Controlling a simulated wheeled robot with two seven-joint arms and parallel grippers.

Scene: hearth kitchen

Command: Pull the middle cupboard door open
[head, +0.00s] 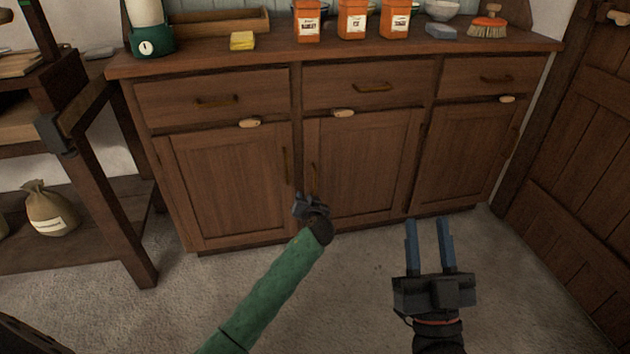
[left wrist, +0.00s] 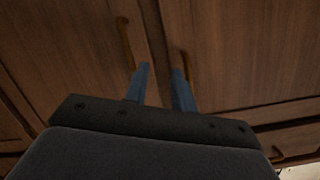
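The middle cupboard door (head: 368,165) is closed, with a slim upright handle (head: 314,178) near its left edge. My left gripper (head: 311,203) is at the lower end of this handle in the head view. In the left wrist view its two blue fingers (left wrist: 161,74) stand apart. One upright handle (left wrist: 187,66) shows right by the right fingertip and another (left wrist: 125,42) lies beyond the left finger. I cannot tell whether the gripper touches a handle; none shows clearly between the fingers. My right gripper (head: 428,225) is open and empty, over the floor in front of the cupboard.
The left door (head: 225,185) and right door (head: 465,155) are closed, as are the drawers (head: 365,84) above. Orange canisters (head: 352,20) and a yellow sponge (head: 242,41) stand on the counter. A shelf (head: 90,215) is at left. The floor (head: 370,265) in front is clear.

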